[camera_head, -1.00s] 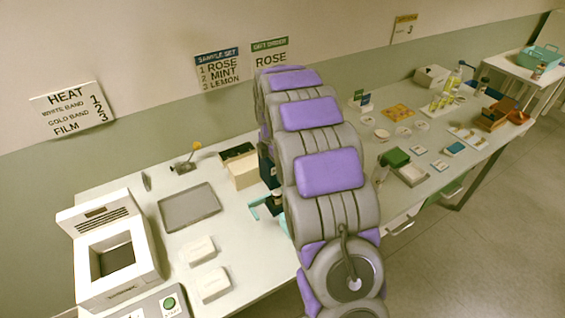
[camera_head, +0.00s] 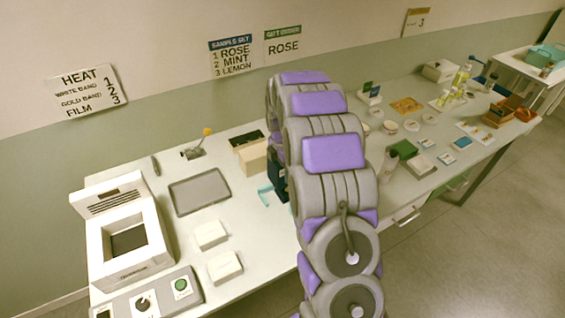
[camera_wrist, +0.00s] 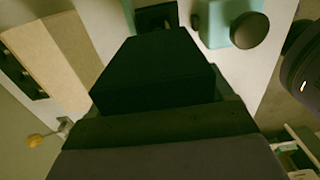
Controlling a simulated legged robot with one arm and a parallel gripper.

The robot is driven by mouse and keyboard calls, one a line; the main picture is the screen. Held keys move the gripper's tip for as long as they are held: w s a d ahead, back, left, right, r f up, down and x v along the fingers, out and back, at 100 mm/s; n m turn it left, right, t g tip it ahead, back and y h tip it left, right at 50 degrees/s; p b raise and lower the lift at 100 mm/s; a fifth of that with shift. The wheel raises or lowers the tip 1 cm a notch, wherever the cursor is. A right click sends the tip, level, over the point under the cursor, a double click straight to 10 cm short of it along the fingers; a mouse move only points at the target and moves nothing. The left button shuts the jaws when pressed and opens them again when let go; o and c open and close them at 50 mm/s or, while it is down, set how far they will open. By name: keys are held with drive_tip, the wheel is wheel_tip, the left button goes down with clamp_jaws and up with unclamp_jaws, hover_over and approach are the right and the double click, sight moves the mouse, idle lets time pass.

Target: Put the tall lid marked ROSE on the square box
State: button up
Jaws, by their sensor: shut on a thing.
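My gripper (camera_wrist: 155,130) is shut on a tall dark teal block, which I take for the lid (camera_wrist: 155,75); no ROSE marking shows on it. In the wrist view the lid stands out beyond the dark jaws. In the head view a dark teal part (camera_head: 278,178) shows just left of my arm, which hides most of the gripper area. A beige box (camera_head: 254,157) with a dark holed part behind it is close by on the left; it also shows in the wrist view (camera_wrist: 55,50). I cannot tell which thing is the square box.
A light teal piece (camera_head: 265,195) lies by the arm. A grey tray (camera_head: 200,190), two white blocks (camera_head: 224,266) and a white machine (camera_head: 125,240) stand to the left. Small dishes, cards and a green box (camera_head: 398,149) crowd the right. A teal object with a dark knob (camera_wrist: 235,22) is near the gripper.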

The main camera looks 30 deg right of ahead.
drive_tip(key=d+f, duration=0.2)
drive_tip(key=d, duration=0.1)
drive_tip(key=shift+s+d+f, duration=0.1)
drive_tip(key=shift+d+f, duration=0.2)
drive_tip(key=shift+f, duration=0.3)
drive_tip(key=shift+a+f, duration=0.35)
drive_tip(key=shift+a, duration=0.4)
drive_tip(key=shift+a+f, duration=0.3)
drive_tip(key=shift+a, duration=0.4)
drive_tip(key=shift+s+d+f, duration=0.1)
drive_tip(key=shift+d+f, duration=0.05)
drive_tip(key=shift+d, duration=0.4)
drive_tip(key=shift+d+f, duration=0.15)
drive_tip(key=shift+d, duration=0.4)
drive_tip(key=shift+a+r, duration=0.3)
drive_tip(key=shift+a, duration=0.5)
drive_tip(key=shift+d+r+p, duration=0.2)
drive_tip(key=shift+d+p, duration=0.15)
drive_tip(key=shift+d, duration=0.7)
drive_tip(key=shift+a+r, duration=0.1)
drive_tip(key=shift+a, duration=0.6)
drive_tip(key=shift+d, duration=0.1)
